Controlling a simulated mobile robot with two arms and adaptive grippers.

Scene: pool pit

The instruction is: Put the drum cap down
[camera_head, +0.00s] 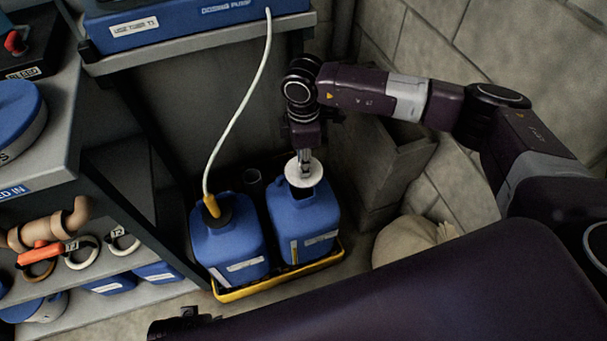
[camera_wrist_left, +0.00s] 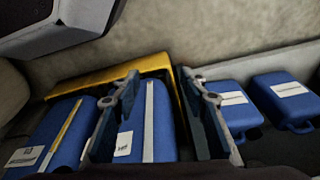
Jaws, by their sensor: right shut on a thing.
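The drum cap (camera_head: 304,174) is a white disc at the top of the right blue drum (camera_head: 303,220). My right gripper (camera_head: 304,162) is shut on it from above. The cap hides most of the drum's mouth; I cannot tell whether it touches the drum. The left blue drum (camera_head: 232,245) stands beside it, with a yellow-ended white hose (camera_head: 228,130) going into its dark top. My left gripper (camera_wrist_left: 160,100) is open in the left wrist view, with a blue drum (camera_wrist_left: 133,135) showing between its fingers.
Both drums stand in a yellow tray (camera_head: 285,279). A shelf unit (camera_head: 125,285) with blue containers and ring tags is at the left. A blue dosing pump (camera_head: 190,22) sits on a shelf above. A pale sack (camera_head: 408,240) lies on the floor right of the tray.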

